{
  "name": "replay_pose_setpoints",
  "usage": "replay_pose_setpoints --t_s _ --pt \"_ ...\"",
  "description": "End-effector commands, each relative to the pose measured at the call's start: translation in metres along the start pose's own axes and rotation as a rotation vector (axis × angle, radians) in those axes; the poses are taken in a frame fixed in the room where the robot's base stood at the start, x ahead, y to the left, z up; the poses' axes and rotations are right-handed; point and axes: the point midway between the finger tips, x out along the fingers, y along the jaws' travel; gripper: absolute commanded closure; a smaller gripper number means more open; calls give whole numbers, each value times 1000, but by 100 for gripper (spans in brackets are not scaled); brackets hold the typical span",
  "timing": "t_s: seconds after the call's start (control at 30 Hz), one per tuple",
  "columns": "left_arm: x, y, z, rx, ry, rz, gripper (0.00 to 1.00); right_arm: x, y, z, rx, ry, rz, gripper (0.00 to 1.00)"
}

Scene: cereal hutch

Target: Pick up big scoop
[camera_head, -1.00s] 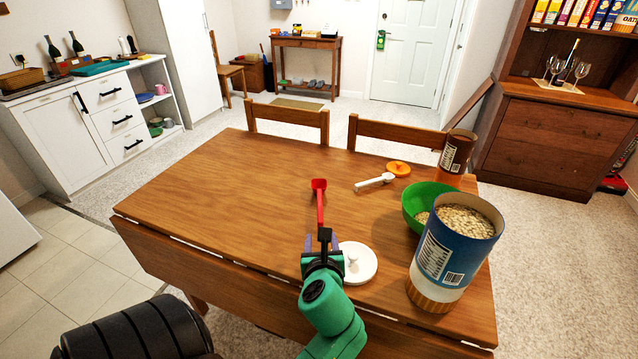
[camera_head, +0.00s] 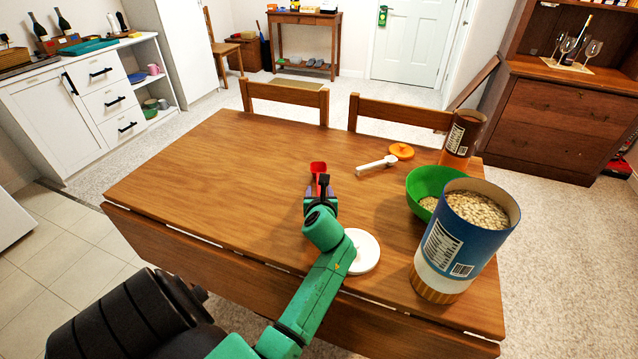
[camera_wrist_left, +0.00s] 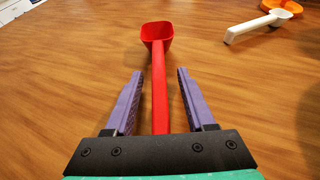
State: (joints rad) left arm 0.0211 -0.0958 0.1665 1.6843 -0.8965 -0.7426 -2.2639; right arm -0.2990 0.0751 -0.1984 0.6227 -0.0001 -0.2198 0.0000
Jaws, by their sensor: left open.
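A red scoop (camera_head: 317,169) lies on the wooden table, its bowl facing away from me. In the left wrist view the red scoop (camera_wrist_left: 159,75) has its handle running back between the two purple fingers. My left gripper (camera_head: 320,190) is open; in the left wrist view the gripper (camera_wrist_left: 159,88) has a finger on each side of the handle, with gaps on both sides. A white scoop (camera_head: 376,164) lies farther right on the table, and it also shows in the left wrist view (camera_wrist_left: 258,25). My arm hides most of the red handle in the head view.
A blue oat canister (camera_head: 452,250), a green bowl (camera_head: 428,187) and a brown canister (camera_head: 461,135) stand on the table's right. A white lid (camera_head: 366,252) lies beside my left arm. An orange lid (camera_head: 401,151) lies farther back. The table's left is clear.

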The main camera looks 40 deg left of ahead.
Motion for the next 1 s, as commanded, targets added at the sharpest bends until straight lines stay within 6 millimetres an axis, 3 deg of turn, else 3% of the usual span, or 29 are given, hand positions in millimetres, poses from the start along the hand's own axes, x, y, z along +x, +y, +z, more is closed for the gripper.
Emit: replay_pose_setpoints --t_s 0.13,0.17,0.3,1.0 --pt "0 0 0 0 0 0 45 0 -4 -1 -1 1 -5 51" --pt "0 0 0 0 0 0 49 0 -3 -1 -1 1 -5 51" --pt "0 0 0 0 1 0 100 0 -2 0 -2 -1 -3 51" --pt "0 0 -1 0 3 1 100 -1 4 3 -4 -6 5 51"
